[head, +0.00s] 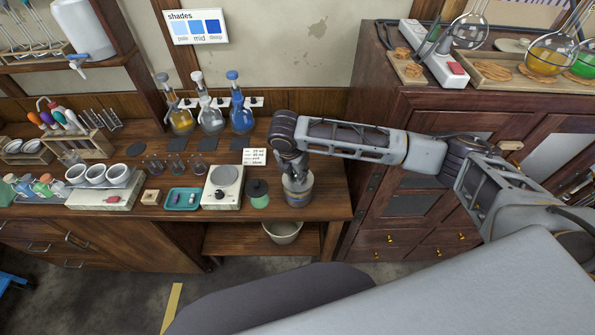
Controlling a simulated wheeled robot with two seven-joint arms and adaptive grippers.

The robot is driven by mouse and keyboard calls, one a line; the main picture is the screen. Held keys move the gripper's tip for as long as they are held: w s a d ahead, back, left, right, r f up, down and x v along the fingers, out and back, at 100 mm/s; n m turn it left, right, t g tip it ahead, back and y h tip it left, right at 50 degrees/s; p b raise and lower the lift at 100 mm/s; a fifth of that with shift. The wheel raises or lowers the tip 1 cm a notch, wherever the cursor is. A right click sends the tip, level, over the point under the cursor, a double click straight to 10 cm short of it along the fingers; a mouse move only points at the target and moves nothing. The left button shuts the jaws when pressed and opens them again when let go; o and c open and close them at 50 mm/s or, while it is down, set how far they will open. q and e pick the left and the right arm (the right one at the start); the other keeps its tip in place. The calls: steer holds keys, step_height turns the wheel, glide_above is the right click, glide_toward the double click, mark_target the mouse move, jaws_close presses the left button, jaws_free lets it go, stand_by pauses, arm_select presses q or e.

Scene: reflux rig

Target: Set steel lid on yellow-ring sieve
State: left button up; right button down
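A grey metal cylinder (299,198), apparently the sieve or a sieve stack, stands near the right end of the wooden bench. It has coloured bands low on its side, too small to tell apart surely. My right gripper (297,182) points down at its top, its fingers at or just above the rim. The fingers are small and dark, so I cannot tell whether they are shut or hold anything. The steel lid cannot be made out; the gripper hides part of the cylinder's top. My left gripper is not in view.
Left of the cylinder stand a green jar with a dark top (258,192), a white hotplate (222,187) and a teal tray (182,198). Stoppered flasks (240,115) and a small card (254,156) are behind. A bowl (282,231) sits on the shelf below.

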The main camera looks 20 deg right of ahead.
steer(key=shift+f, duration=0.3)
stand_by(0.4)
steer(key=c, duration=1.2)
jaws_free()
steer(key=shift+r+p, duration=0.5)
steer(key=shift+r, duration=4)
steer(key=shift+s+a+f, duration=0.1)
